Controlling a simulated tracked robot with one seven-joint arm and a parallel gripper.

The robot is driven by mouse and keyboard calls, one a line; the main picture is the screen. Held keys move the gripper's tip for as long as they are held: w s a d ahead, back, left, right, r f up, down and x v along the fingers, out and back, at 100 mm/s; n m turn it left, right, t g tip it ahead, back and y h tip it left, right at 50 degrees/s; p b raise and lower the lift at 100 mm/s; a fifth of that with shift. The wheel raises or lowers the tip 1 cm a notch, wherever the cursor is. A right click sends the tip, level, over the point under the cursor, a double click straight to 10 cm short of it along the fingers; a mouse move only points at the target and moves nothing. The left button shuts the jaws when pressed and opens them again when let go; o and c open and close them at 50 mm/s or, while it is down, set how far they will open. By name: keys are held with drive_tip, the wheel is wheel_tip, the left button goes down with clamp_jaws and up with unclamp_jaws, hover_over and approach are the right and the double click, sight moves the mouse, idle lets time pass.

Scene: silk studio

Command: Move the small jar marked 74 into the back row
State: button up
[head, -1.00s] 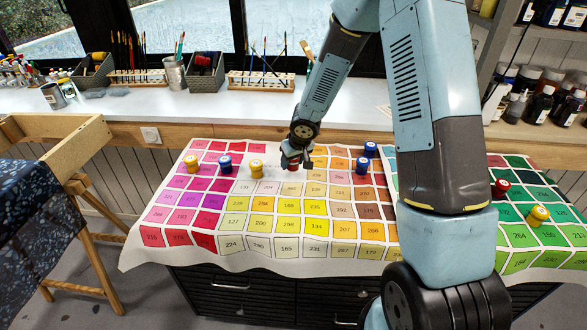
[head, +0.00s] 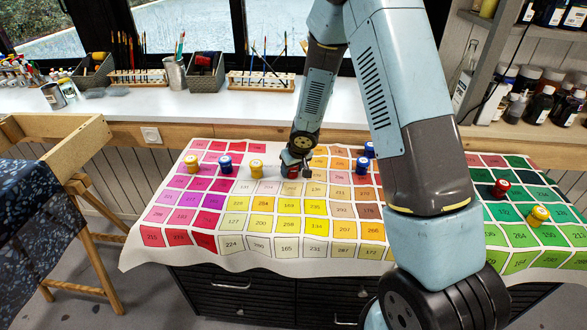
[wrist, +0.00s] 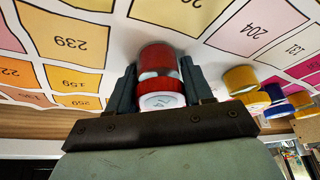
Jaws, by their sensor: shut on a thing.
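My gripper (head: 298,172) is shut on a small red-lidded jar (wrist: 160,68) above the colour chart cloth, near the middle of its back half. In the wrist view the jar sits between both fingers, lid and pale band showing. The jar's red also shows in the head view (head: 292,171).
A yellow jar (head: 191,162), a blue jar (head: 225,163) and another yellow jar (head: 256,168) stand left of my gripper. Blue jars (head: 362,165) stand to its right. A red jar (head: 501,187) and a yellow jar (head: 538,214) stand far right. The chart's front is clear.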

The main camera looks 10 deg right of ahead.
drive_tip(key=o, duration=1.1)
drive_tip(key=s+d+r+m+h, duration=0.1)
drive_tip(key=s+d+r, duration=0.35)
drive_tip(key=r, duration=0.45)
drive_tip(key=s+d+r+m+t+h, duration=0.15)
drive_tip(key=s+d+r, duration=0.3)
drive_tip(key=r, duration=0.55)
drive_tip(key=s+d+r+g+h, duration=0.1)
drive_tip(key=s+d+r+h, duration=0.15)
drive_tip(key=s+r, duration=0.45)
drive_tip(key=s+d+r+y, duration=0.1)
drive_tip(key=s+r, duration=0.3)
drive_tip(key=s, duration=0.2)
drive_tip(key=s+d+r+m+y, duration=0.1)
drive_tip(key=s+r, duration=0.3)
drive_tip(key=s, duration=0.2)
drive_tip(key=s+d+r+m+t+y, duration=0.1)
drive_tip(key=s+d+r, duration=0.1)
drive_tip(key=s+r, duration=0.2)
drive_tip(key=shift+s, duration=1)
